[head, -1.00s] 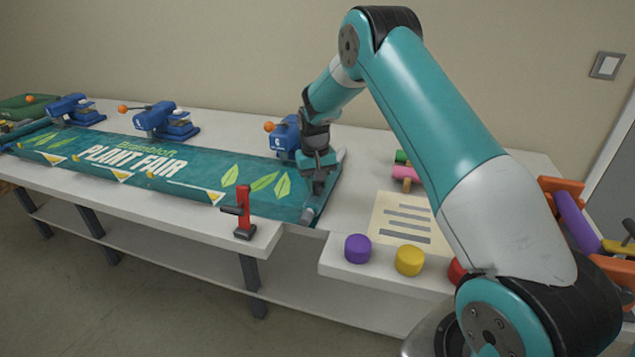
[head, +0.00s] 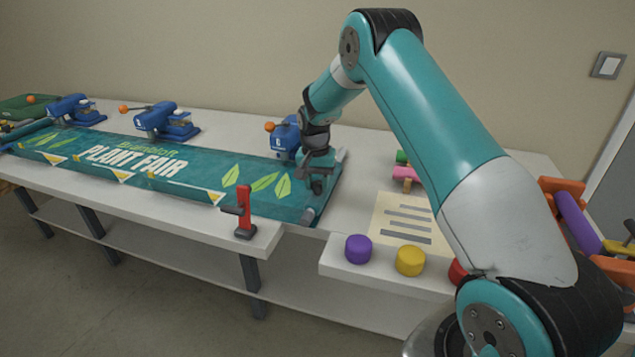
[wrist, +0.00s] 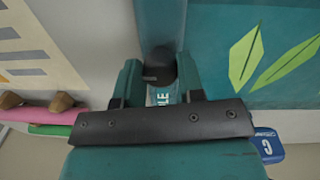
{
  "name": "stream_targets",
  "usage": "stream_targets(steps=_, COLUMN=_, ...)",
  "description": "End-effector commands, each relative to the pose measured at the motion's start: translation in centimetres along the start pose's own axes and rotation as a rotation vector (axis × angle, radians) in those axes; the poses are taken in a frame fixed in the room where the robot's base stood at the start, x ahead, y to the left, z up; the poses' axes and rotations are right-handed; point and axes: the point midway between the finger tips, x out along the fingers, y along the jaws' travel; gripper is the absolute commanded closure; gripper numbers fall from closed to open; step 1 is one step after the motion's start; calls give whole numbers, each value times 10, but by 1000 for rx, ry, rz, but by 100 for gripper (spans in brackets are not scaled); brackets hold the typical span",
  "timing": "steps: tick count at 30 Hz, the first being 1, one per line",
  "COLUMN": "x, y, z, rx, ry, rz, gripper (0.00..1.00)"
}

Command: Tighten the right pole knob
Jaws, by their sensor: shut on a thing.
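The teal banner (head: 150,163) reading "PLANT FAIR" lies along the table in the head view. Its right end is held by a teal pole (head: 308,216), which also shows in the wrist view (wrist: 160,22). My gripper (head: 317,186) points down over the middle of this pole. In the wrist view, the two teal fingers of my gripper (wrist: 158,84) stand on either side of a dark round knob (wrist: 158,73) on the pole and are shut on it. In the head view my gripper hides the knob.
Several blue clamp devices (head: 285,138) with orange-tipped levers stand behind the banner. A red upright tool (head: 244,212) stands at the front edge. A printed sheet (head: 397,222) and purple (head: 358,248) and yellow (head: 410,260) round pieces lie to the right.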

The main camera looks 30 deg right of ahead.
Motion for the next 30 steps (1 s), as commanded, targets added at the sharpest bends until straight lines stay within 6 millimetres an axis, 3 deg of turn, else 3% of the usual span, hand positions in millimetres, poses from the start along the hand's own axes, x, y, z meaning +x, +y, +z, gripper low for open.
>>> stream_targets(steps=7, x=-2, y=0, z=-2, rx=3, ry=6, rz=-2, gripper=88)
stream_targets(steps=8, x=-2, y=0, z=-2, rx=3, ry=6, rz=-2, gripper=62)
stream_targets(steps=11, x=-2, y=0, z=-2, rx=2, ry=5, rz=-2, gripper=39)
stream_targets(steps=23, x=-9, y=-1, z=-1, rx=-1, ry=4, rz=-2, gripper=39)
stream_targets(steps=30, x=-59, y=-1, z=-1, rx=-1, ry=7, rz=-5, gripper=39)
